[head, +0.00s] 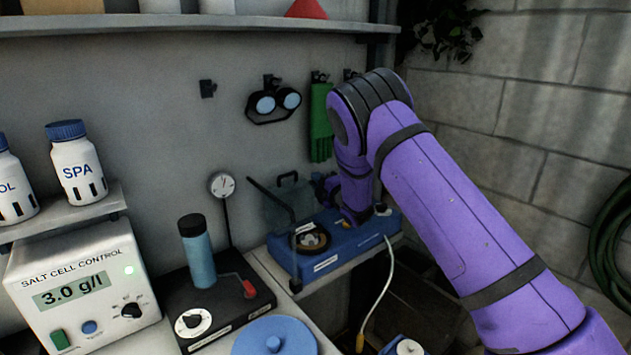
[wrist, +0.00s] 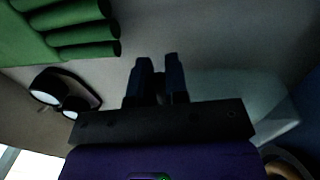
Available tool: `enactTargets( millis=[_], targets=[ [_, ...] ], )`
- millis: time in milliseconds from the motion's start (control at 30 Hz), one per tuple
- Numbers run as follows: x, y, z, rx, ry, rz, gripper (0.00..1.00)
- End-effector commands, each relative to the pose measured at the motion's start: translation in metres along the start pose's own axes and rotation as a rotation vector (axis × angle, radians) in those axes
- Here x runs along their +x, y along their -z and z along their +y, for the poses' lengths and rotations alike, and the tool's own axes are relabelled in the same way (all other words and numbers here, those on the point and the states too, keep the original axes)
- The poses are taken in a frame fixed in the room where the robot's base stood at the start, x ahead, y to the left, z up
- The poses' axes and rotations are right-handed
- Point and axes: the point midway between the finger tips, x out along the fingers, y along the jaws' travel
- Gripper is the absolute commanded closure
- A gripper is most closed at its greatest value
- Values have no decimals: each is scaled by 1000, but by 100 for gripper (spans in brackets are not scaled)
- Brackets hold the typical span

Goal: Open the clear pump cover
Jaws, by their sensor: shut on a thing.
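The clear pump cover (head: 276,207) is a see-through box with dark edging and a dark handle. It stands tilted up at the back of the blue pump unit (head: 345,243), whose round pump opening (head: 312,240) shows uncovered in front. My gripper (head: 328,186) is at the cover's right side, partly hidden by my purple arm. In the wrist view my gripper's fingers (wrist: 159,78) are close together on a small dark piece. The pale clear cover (wrist: 222,95) is just right of them. The exact grip point is too dark to tell.
Goggles (head: 274,104) and green gloves (head: 320,122) hang on the wall above. A blue bottle (head: 198,252) and a gauge (head: 222,185) stand left of the pump unit. The salt cell control box (head: 85,290) is at lower left. A pale cable (head: 381,285) hangs in front.

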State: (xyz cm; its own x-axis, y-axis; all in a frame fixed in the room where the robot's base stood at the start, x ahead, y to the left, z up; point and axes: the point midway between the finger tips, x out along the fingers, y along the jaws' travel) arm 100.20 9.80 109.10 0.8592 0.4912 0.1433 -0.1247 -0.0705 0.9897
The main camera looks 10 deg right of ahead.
Motion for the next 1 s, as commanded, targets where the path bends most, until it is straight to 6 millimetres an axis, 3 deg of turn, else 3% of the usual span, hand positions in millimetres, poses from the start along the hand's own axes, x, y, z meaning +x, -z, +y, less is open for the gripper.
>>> enactTargets(
  millis=[133, 367, 400, 500, 833, 1000],
  targets=[
    [-16, 0, 3, 2, 2, -1, 100],
    [-17, 0, 3, 1, 0, 0, 100],
    [-17, 0, 3, 1, 0, 0, 84],
    [-17, 0, 3, 1, 0, 0, 61],
    [-19, 0, 3, 1, 1, -1, 60],
    [-38, -1, 3, 1, 2, -3, 60]
  ],
)
